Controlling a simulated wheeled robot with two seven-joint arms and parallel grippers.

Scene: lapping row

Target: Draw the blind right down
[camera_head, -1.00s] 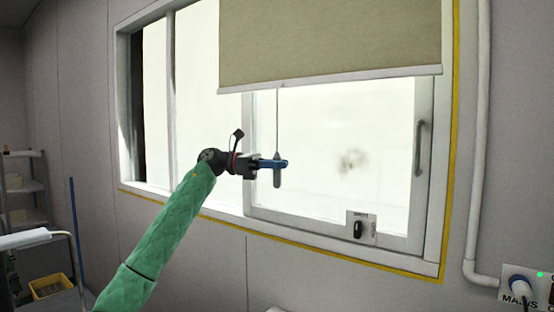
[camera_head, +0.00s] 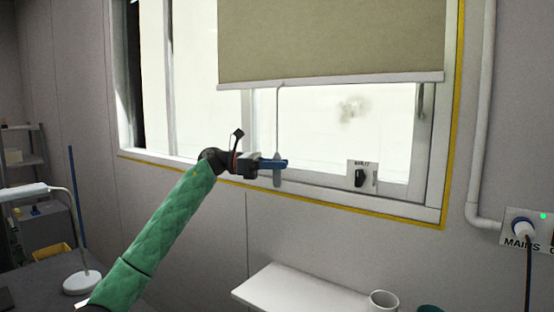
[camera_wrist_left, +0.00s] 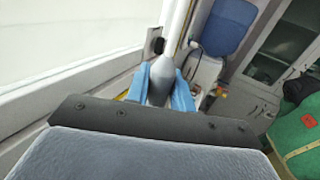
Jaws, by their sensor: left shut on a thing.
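The tan roller blind (camera_head: 330,40) hangs over the upper right of the window, with a pale bar along its bottom edge. A thin cord (camera_head: 279,120) hangs from that bar to a grey pull handle (camera_head: 277,180). My left gripper (camera_head: 276,164), with blue fingers, is shut on the pull handle, at about the height of the window's lower frame. In the left wrist view the rounded grey handle (camera_wrist_left: 161,75) stands between the two blue fingers (camera_wrist_left: 160,92). Bright window shows below the blind. My right gripper is not in view.
A small plate with a black switch (camera_head: 361,177) is at the window's lower frame. A white shelf (camera_head: 290,287) with a mug (camera_head: 382,300) lies below. A lamp (camera_head: 82,280) stands at left. A mains plug (camera_head: 522,229) is on the right wall.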

